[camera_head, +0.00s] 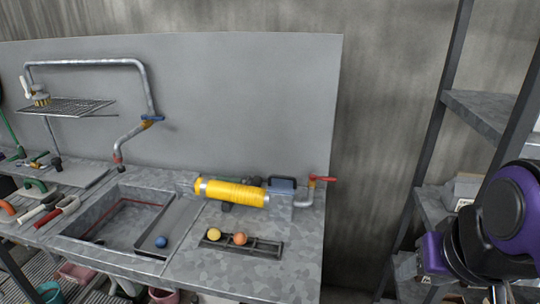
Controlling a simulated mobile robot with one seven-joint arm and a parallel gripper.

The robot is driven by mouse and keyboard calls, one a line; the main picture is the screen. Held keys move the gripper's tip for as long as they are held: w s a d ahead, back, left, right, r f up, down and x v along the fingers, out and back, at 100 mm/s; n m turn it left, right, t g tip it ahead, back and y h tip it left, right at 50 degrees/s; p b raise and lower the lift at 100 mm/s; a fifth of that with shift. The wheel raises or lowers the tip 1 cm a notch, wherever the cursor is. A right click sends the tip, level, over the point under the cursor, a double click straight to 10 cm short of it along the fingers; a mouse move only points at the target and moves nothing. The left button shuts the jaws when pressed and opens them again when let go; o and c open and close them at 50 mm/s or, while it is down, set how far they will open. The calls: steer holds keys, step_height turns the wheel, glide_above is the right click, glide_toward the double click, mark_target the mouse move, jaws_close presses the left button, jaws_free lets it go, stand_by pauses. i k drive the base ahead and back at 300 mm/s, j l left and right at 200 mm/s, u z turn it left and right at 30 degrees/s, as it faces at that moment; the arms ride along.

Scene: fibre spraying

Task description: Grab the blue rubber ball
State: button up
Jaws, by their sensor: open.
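The blue rubber ball (161,241) lies at the front of a narrow, shallow metal tray (181,222) on the right side of the sink. It stands apart from other objects, and nothing covers it. Purple and black links of my own arm fill the lower right edge of the view, far to the right of the ball. I cannot make out my gripper's fingers there. Nothing of my arm is near the ball.
A dark slotted rack (262,247) right of the tray holds a yellow ball (214,233) and an orange ball (240,239). Behind it lies a yellow ribbed cylinder (232,193). The sink basin (118,220) is left of the tray. A metal shelf (490,112) stands at right.

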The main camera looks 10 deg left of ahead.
mark_target(161, 241)
steer(key=j, duration=1.7)
